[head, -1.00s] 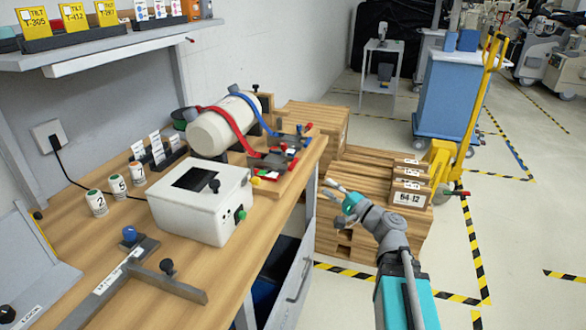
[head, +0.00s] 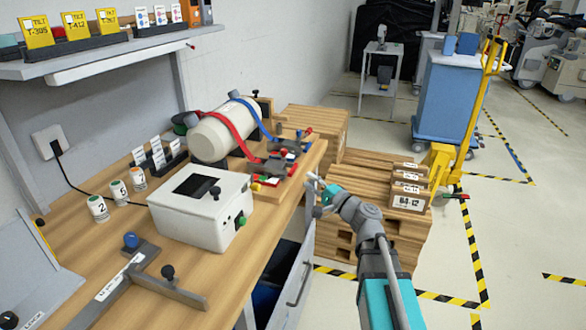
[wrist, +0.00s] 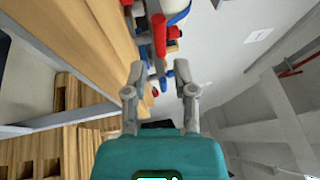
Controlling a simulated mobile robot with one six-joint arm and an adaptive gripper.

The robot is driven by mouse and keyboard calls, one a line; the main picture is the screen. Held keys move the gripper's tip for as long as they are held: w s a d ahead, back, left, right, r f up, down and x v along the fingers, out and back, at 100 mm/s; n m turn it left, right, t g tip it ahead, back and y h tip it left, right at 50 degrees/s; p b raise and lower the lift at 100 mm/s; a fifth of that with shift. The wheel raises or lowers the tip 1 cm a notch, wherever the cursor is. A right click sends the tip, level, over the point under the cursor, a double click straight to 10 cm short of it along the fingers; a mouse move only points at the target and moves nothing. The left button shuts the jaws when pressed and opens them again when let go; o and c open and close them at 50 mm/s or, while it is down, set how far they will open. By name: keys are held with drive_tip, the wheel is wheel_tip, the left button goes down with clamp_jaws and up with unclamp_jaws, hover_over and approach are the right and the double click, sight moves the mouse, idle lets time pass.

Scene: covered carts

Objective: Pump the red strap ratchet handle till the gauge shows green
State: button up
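A white cylinder (head: 210,137) lies on a wooden board at the far end of the bench, with a red strap (head: 240,133) and a blue strap (head: 254,112) over it. The red strap runs down to a dark ratchet (head: 268,166) near the bench edge. Small green, yellow and red marks show by it; I cannot make out a gauge reading. My gripper (head: 316,187) is open and empty, just off the bench edge, right of the ratchet. In the wrist view, a red bar (wrist: 159,35) appears ahead between the open fingers (wrist: 163,82), apart from them; I cannot tell which ratchet it belongs to.
A white box (head: 200,208) with a dark screen stands nearer on the bench. The blue strap's ratchet (head: 285,147) sits just behind the red one. Stacked wooden crates (head: 370,180) stand behind my arm. An open drawer (head: 298,262) juts out below the bench edge.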

sight(293, 167)
drive_tip(key=shift+p+x, duration=0.55)
drive_tip(key=shift+x, duration=2.95)
clamp_jaws()
